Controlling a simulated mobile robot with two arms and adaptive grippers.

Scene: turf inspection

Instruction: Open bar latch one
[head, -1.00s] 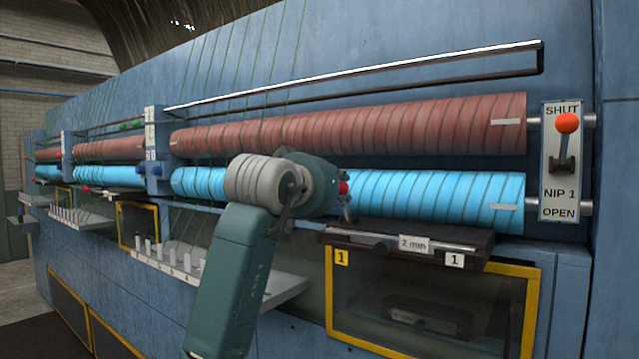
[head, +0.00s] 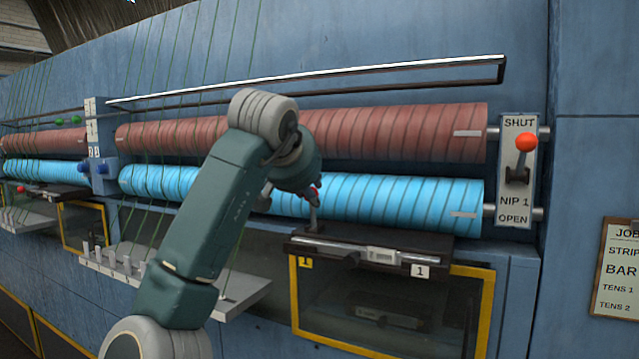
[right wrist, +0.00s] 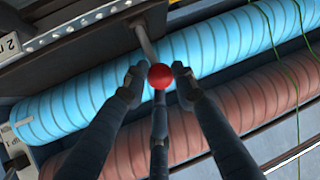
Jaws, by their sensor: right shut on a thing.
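The lever of bar latch one (head: 313,220) stands roughly upright at the left end of the dark bar holder (head: 440,247) marked 1. Its red ball knob (head: 316,192) is at my right gripper (head: 312,190), whose arm rises from the lower left. In the right wrist view the red knob (right wrist: 161,76) sits between the fingers of my right gripper (right wrist: 158,78), which are shut on it. The metal lever (right wrist: 146,45) runs from the knob to the holder. My left gripper is not in view.
A blue roller (head: 400,200) and a red roller (head: 400,133) lie close behind the gripper. A NIP 1 lever with an orange ball (head: 525,142) is at right. A yellow-framed window (head: 487,320) is below the holder. A peg shelf (head: 240,295) is at left.

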